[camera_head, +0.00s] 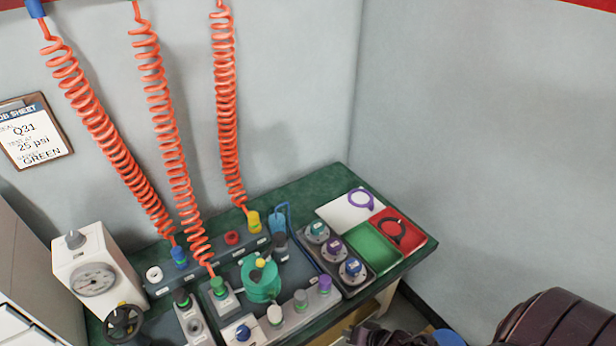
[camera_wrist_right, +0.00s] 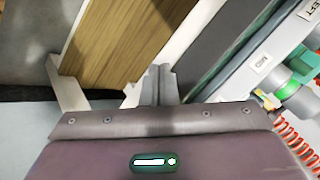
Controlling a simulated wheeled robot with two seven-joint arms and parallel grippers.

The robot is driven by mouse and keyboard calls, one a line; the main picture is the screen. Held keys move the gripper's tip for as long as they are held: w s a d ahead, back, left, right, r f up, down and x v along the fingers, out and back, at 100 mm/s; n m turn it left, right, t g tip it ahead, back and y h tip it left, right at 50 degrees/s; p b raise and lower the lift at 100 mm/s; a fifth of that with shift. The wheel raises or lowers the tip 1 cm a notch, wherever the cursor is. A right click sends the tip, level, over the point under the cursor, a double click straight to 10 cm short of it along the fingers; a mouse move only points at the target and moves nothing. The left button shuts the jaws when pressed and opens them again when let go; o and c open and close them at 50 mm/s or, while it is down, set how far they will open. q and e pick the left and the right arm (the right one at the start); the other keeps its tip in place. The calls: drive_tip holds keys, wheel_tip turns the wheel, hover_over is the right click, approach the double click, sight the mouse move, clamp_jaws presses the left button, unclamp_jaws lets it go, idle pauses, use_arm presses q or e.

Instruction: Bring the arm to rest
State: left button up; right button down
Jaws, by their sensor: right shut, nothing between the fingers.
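My right arm (camera_head: 560,320) comes in at the lower right corner of the head view. My right gripper (camera_head: 365,333) is partly cut off by the bottom edge, in front of the bench's near right side. In the right wrist view the fingers of my right gripper (camera_wrist_right: 158,78) are together and hold nothing. My left arm and gripper are not in view.
A green-topped bench (camera_head: 315,185) carries a gauge box (camera_head: 95,270), a green round fixture (camera_head: 262,280) and colour-marked trays (camera_head: 372,248). Three orange coiled hoses (camera_head: 228,110) hang down to the bench. A job sheet (camera_head: 33,135) is on the wall. The floor area right of the bench looks clear.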

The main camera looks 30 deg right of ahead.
drive_tip(key=s+a+f+n+g+h, duration=0.1)
drive_tip(key=s+a+f+n+g, duration=0.1)
drive_tip(key=s+f, duration=0.3)
drive_tip(key=s+a+f+n+g, duration=0.2)
drive_tip(key=s+f+n, duration=0.3)
drive_tip(key=s, duration=0.6)
drive_tip(key=s+a+f+n+g+h, duration=0.1)
drive_tip(key=s+a+f+n+g, duration=0.2)
drive_tip(key=s+f, duration=0.4)
drive_tip(key=shift+s+a+h, duration=0.3)
drive_tip(key=shift+s+a, duration=0.1)
drive_tip(key=shift+s, duration=0.5)
